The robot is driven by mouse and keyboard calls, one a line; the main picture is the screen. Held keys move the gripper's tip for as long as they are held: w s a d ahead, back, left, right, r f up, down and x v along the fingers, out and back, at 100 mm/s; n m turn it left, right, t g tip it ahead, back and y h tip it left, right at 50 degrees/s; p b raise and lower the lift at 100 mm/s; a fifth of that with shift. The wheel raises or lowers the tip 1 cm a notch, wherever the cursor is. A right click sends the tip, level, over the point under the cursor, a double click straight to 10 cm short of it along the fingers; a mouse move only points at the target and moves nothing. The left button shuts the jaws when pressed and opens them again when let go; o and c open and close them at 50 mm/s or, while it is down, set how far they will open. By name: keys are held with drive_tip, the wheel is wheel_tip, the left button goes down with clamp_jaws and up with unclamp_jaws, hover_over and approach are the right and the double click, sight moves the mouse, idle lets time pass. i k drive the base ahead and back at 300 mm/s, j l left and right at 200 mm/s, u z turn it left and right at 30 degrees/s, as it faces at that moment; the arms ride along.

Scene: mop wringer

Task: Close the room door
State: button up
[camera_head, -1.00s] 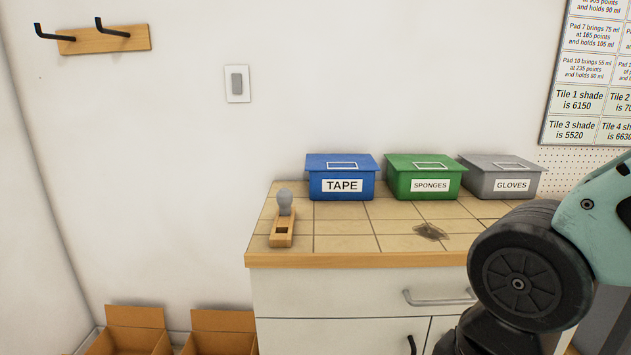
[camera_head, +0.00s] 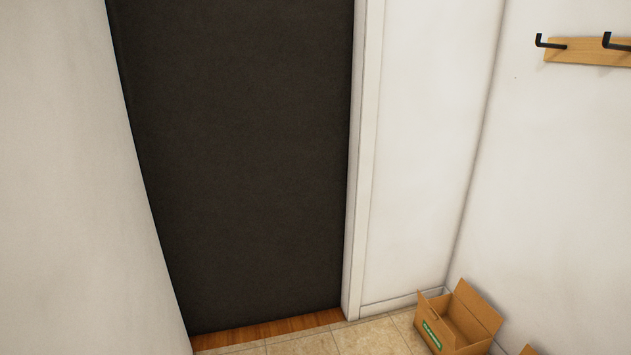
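The doorway shows in the head view as a tall dark opening (camera_head: 240,170) with a white frame post (camera_head: 361,170) on its right. A strip of reddish wood floor (camera_head: 268,331) lies at its foot. A plain white upright surface (camera_head: 70,190) fills the left side and cuts across the left of the opening at a slant. I cannot tell whether it is the door leaf or a wall, and no handle shows on it. My gripper is not in view.
An open cardboard box (camera_head: 458,322) with a green label stands on the tiled floor in the right corner. Part of a second box (camera_head: 528,350) shows at the bottom edge. A wooden hook rail (camera_head: 590,52) hangs on the right wall. Tiles (camera_head: 365,338) before the doorway look clear.

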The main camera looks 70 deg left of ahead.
sight(84, 271)
drive_tip(key=u, duration=3.3)
